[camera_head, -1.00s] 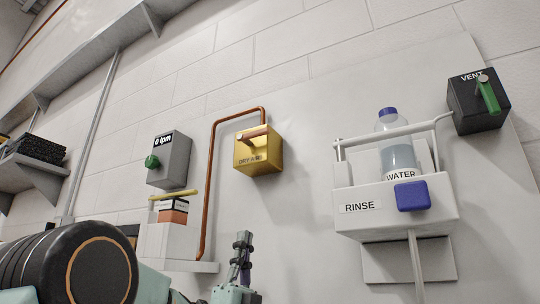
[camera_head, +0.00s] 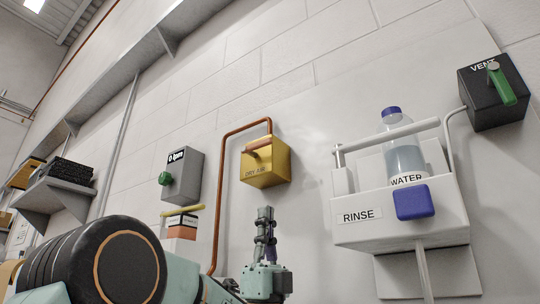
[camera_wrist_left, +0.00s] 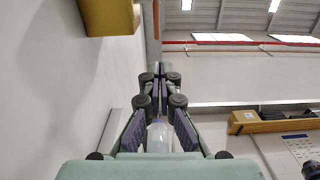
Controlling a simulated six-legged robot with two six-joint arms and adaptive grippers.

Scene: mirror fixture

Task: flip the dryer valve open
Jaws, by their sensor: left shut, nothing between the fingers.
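The dryer valve is a yellow box (camera_head: 266,168) marked DRY AIR on the wall, with a copper-brown lever (camera_head: 259,142) across its upper front. The lever lies roughly sideways in the head view. My left gripper (camera_head: 265,211) points up below the box, with its fingertips apart from the box and lever. In the left wrist view the gripper (camera_wrist_left: 159,68) is shut, its fingers nearly parallel and close together. The yellow box (camera_wrist_left: 108,17) shows there at upper left, beyond the fingertips; its lever cannot be made out. My right gripper is not in view.
A copper pipe (camera_head: 217,200) bends up and over to the yellow box. A grey box (camera_head: 183,175) with a green knob is to its left. The white rinse holder (camera_head: 360,238) with a water bottle (camera_head: 402,155) and the black VENT box (camera_head: 493,100) are to the right.

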